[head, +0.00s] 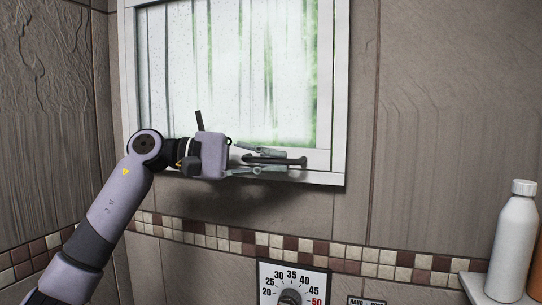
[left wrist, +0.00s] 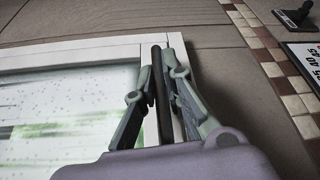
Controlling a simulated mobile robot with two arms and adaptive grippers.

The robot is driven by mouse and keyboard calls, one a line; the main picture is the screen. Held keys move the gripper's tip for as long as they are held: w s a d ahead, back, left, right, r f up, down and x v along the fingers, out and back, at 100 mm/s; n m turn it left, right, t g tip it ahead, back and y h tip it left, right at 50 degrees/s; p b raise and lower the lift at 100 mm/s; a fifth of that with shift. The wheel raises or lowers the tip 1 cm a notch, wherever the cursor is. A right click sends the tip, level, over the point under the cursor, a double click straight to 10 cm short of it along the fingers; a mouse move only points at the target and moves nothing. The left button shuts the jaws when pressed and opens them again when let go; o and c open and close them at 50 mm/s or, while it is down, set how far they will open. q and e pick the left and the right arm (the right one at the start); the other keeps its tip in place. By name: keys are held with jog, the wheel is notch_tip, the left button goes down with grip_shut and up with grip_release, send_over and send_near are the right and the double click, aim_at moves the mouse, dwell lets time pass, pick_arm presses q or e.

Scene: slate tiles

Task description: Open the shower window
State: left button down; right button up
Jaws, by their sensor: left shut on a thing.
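The shower window (head: 250,70) has a white frame and rain-spotted glass with blurred green and white behind it. It looks flush in its frame. A dark bar handle (head: 299,161) lies level along the lower part of the window frame. My left gripper (head: 272,160) is at the handle, one finger above it and one below. In the left wrist view, the handle (left wrist: 158,75) runs lengthwise between the two grey fingers (left wrist: 162,68), which are shut on it. The handle's near end is hidden behind the gripper. My right gripper is not in view.
Tiled walls surround the window, with a mosaic band (head: 250,240) below it. A temperature dial (head: 290,290) is below. A white bottle (head: 514,240) stands on a pale ledge at the right. The wall right of the window is clear.

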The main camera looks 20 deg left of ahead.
pick_arm(q)
jog(key=shift+s+r, duration=0.15)
dwell(0.4)
jog(key=shift+s, duration=0.2)
jog(key=s+r+n, duration=0.1)
jog(key=s+r, duration=0.2)
jog(key=s, duration=0.5)
jog(key=s+r+n+g+y, duration=0.1)
jog(key=s+r+n, duration=0.1)
jog(key=s, duration=0.7)
jog(key=shift+a+r+n, duration=0.3)
jog(key=shift+a+r, duration=0.05)
jog(key=shift+r, duration=0.55)
jog(key=shift+w, duration=0.1)
jog(key=c, duration=1.7)
grip_release()
jog(key=shift+f, duration=0.1)
jog(key=shift+f, duration=0.1)
